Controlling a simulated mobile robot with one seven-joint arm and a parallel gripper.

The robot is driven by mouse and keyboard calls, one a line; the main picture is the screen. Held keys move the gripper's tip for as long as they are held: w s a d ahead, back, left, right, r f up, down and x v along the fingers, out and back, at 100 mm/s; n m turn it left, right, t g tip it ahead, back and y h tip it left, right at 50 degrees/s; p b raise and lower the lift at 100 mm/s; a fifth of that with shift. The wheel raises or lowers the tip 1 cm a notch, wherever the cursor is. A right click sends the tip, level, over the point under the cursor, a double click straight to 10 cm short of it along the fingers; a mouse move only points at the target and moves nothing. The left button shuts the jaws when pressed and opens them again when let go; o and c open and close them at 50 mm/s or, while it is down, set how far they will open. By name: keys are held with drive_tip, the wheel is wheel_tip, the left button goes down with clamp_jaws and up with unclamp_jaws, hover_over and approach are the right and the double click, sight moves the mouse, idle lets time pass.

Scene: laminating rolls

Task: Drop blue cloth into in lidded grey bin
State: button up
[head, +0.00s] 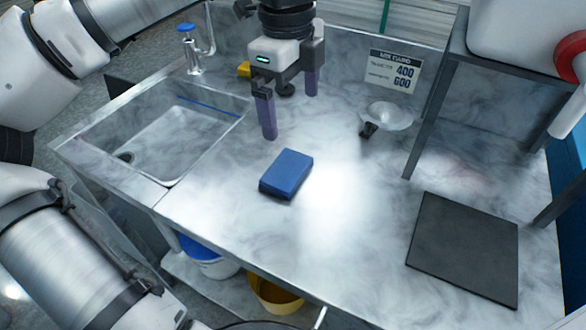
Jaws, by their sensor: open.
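The blue cloth (287,174) looks like a thick folded rectangular pad. My gripper (290,110) is above the worktop, behind the cloth in the picture. Its two purple-grey fingers are spread apart with nothing between them, and they are clear of the cloth. I cannot make out a lidded grey bin for certain. A pale bucket (216,268) with a blue top stands on the shelf below the worktop, partly hidden by the worktop's front edge.
A yellow bucket (272,295) is below the worktop. A sign (394,72), a clear dish (388,115) and a dark mat (465,247) are to the right, near a raised shelf's legs. The worktop around the cloth is clear.

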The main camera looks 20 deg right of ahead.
hover_over(287, 168)
drive_tip(key=shift+n+y, duration=0.3)
wheel_tip(287, 168, down, 8)
drive_tip(key=shift+a+r, duration=0.1)
drive_tip(key=shift+a, duration=0.05)
drive_tip(key=shift+f+p, duration=0.65)
drive_tip(key=shift+f, duration=2.55)
drive_tip(key=c, duration=0.7)
wheel_tip(287, 168, up, 20)
drive_tip(key=shift+f+b, duration=0.2)
drive_tip(key=shift+b, duration=0.15)
